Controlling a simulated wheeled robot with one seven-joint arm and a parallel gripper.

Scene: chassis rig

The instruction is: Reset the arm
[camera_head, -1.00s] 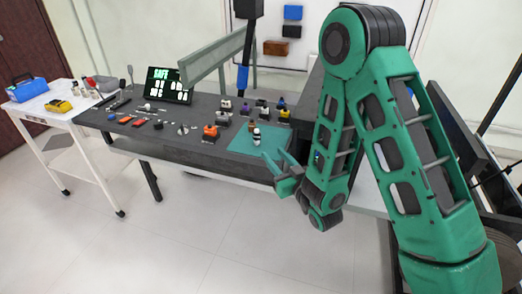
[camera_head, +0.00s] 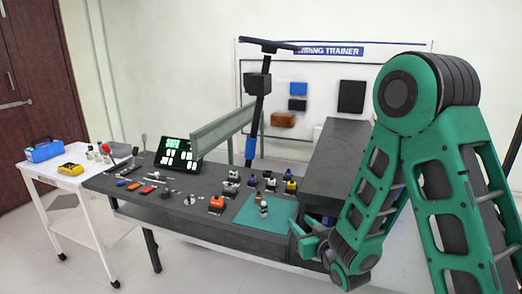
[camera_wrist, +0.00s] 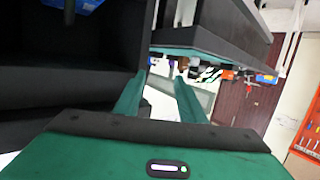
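My green arm is folded at the right of the head view, with my gripper (camera_head: 300,238) low beside the front right edge of the dark workbench (camera_head: 185,228). In the wrist view my gripper (camera_wrist: 160,95) shows two green fingers spread apart with nothing between them, so it is open and empty. The fingers sit close to the bench edge and the green mat (camera_head: 268,214). I cannot tell from these views whether a fingertip touches the bench.
A raised dark box (camera_head: 345,150) is at the bench's right. A white cart (camera_head: 68,182) stands left. The front floor is clear.

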